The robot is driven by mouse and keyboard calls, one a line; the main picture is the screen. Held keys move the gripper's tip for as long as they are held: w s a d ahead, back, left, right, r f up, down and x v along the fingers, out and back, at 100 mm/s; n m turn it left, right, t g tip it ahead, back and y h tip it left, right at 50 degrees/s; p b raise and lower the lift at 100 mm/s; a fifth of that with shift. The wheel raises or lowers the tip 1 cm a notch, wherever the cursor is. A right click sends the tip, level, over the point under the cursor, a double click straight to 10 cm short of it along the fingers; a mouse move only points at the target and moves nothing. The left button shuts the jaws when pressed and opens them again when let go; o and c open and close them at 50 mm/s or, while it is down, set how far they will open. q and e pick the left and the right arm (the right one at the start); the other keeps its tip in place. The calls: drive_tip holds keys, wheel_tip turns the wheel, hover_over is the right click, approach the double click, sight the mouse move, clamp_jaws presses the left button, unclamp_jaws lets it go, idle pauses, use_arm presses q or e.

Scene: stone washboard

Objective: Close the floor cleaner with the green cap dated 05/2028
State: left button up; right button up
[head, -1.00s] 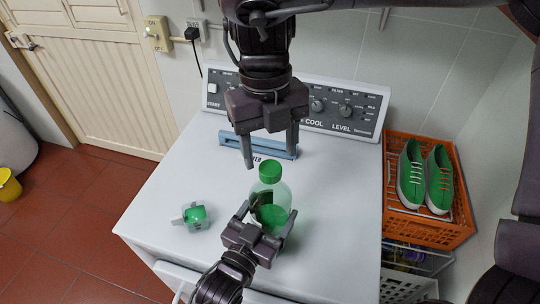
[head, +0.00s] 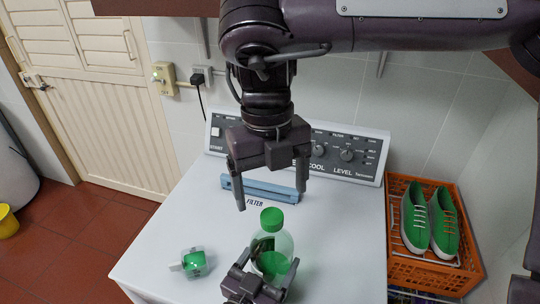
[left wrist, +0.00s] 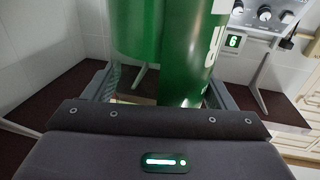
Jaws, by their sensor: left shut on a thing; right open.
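A clear bottle (head: 284,241) with a green cap (head: 271,219) on its mouth and green contents stands upright on the white machine top. My left gripper (head: 263,282) is shut on the bottle's lower part; in the left wrist view the green bottle (left wrist: 185,45) fills the space between the fingers. My right gripper (head: 270,190) is open and empty, pointing down above and behind the green cap, apart from it. A small green and whitish item (head: 193,262) lies on the machine top to the left. No date on the cap can be read.
The white machine top (head: 335,225) is mostly clear. A blue filter handle (head: 255,187) and a control panel (head: 350,155) are at its back. An orange crate (head: 405,265) with green shoes (head: 430,222) stands on the right.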

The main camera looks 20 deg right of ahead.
sight(262, 276)
wheel_tip(262, 276, up, 11)
drive_tip(key=w, duration=0.1)
drive_tip(key=shift+w, duration=0.15)
drive_tip(key=shift+f, duration=0.1)
use_arm(q)
drive_tip(key=o, duration=1.9)
drive_tip(key=shift+s, duration=0.1)
use_arm(e)
drive_tip(key=shift+f, duration=0.1)
use_arm(q)
drive_tip(key=b+v, duration=0.2)
drive_tip(key=v, duration=0.5)
drive_tip(key=shift+a+f+b, duration=0.1)
drive_tip(key=shift+a+b, duration=0.05)
drive_tip(key=shift+b, duration=0.25)
drive_tip(key=shift+s+a, duration=0.15)
drive_tip(key=shift+s, duration=0.05)
use_arm(e)
wheel_tip(262, 276, down, 3)
drive_tip(key=shift+r, duration=0.2)
